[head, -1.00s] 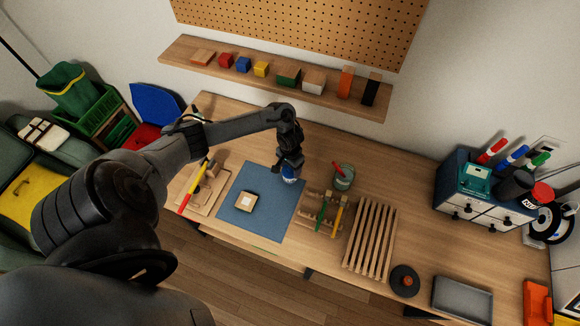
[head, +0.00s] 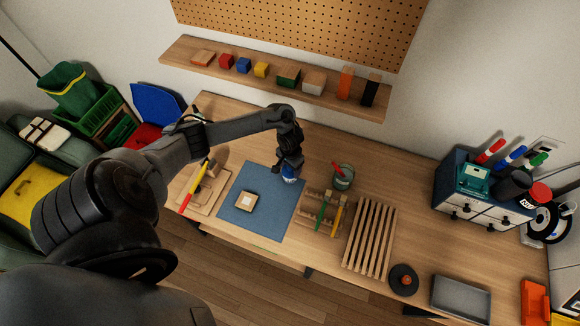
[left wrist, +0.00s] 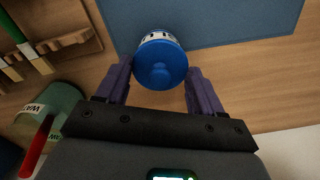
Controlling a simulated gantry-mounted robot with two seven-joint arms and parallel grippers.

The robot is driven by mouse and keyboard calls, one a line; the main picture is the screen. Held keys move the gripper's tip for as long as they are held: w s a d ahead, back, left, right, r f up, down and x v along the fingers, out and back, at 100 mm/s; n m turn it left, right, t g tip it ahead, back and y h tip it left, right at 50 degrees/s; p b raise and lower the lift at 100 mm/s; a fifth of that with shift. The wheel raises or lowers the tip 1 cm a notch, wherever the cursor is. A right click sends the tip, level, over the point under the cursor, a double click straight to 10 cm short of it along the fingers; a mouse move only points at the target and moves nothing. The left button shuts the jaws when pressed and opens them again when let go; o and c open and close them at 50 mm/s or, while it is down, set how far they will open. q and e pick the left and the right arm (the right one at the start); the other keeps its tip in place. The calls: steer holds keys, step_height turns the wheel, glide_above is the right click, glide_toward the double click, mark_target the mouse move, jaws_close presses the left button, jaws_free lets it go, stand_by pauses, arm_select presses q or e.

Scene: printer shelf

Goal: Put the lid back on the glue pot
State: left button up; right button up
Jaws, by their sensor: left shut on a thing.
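My left gripper (head: 289,172) is shut on a small round pot (head: 290,177) with a blue top, over the far right corner of the blue mat. In the left wrist view the blue top (left wrist: 160,64) has a raised round knob and sits between the two purple fingers (left wrist: 161,82). A white band with dark marks shows at its far edge, too cut off to read. I cannot tell whether the pot rests on the table or is raised. My right gripper is not in view.
A green pot (head: 349,184) with a red-handled tool stands right of my gripper. A tool rack, a slatted rack (head: 370,238), a black disc with an orange knob (head: 403,282) and a grey tray (head: 461,297) lie rightward.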

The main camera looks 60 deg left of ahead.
arm_select(q)
steer(key=shift+p, duration=0.4)
stand_by(1.0)
steer(key=shift+f+p, duration=0.15)
steer(key=shift+p, duration=0.15)
steer(key=shift+p, duration=0.4)
stand_by(0.7)
steer(key=o, duration=1.1)
steer(key=shift+o, duration=0.2)
